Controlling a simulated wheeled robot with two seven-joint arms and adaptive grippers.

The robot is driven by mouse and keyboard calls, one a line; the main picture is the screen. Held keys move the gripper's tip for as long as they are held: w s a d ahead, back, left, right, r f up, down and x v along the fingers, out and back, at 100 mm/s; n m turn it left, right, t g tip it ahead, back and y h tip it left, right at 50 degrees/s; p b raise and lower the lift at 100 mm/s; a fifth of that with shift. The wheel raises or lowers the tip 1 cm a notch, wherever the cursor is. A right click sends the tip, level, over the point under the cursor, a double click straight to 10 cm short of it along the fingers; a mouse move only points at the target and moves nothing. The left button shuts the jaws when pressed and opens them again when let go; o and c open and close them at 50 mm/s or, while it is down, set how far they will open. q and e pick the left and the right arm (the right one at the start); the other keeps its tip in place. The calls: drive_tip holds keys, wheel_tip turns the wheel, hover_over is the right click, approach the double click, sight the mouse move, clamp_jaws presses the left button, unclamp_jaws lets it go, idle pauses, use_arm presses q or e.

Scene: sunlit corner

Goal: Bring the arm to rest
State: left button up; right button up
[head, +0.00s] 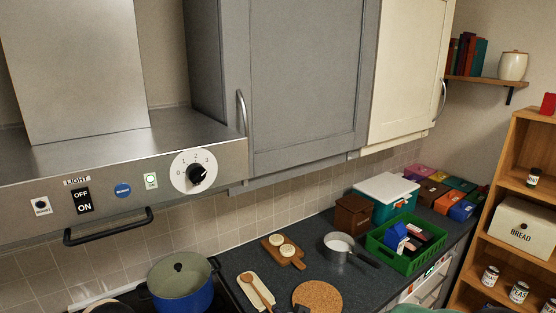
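Neither of my grippers can be made out in the head view. A small dark shape (301,309) shows at the bottom edge by the cork mat; I cannot tell what it is. The steel range hood (110,150) fills the left side. Its front carries a black knob on a white dial (195,173), an OFF/ON light switch (82,200), small buttons and a black handle bar (108,227).
Below are a blue pot (183,290), a spoon rest (257,292), a cork mat (317,297), a wooden board (284,254), a saucepan (338,247) and a green crate (407,262). Closed cupboards (308,80) hang above. Shelves (493,240) stand at right.

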drive_tip(key=s+d+f+n+g, duration=0.1)
drive_tip(key=s+d+f+g, duration=0.2)
drive_tip(key=f, duration=0.4)
drive_tip(key=s+d+f+n, duration=0.1)
drive_tip(key=s+d+f, duration=0.25)
drive_tip(key=f, duration=0.45)
drive_tip(key=s+d+f+n+g, duration=0.1)
drive_tip(key=s+d+f+g, duration=0.1)
drive_tip(key=s+f, duration=0.4)
drive_tip(key=s+d+f+n+g, duration=0.1)
drive_tip(key=s+f+g, duration=0.1)
drive_tip(key=s+f, duration=0.5)
drive_tip(key=s+d+f+n+g, duration=0.1)
drive_tip(key=s+f+g, duration=0.25)
drive_tip(key=s, duration=0.55)
wheel_tip(320, 180, down, 5)
drive_tip(key=w+a+n+t+b, duration=0.1)
drive_tip(key=w+a+b, duration=0.1)
drive_tip(key=b, duration=0.4)
drive_tip(key=shift+w+f+y, duration=0.2)
drive_tip(key=shift+y, duration=0.1)
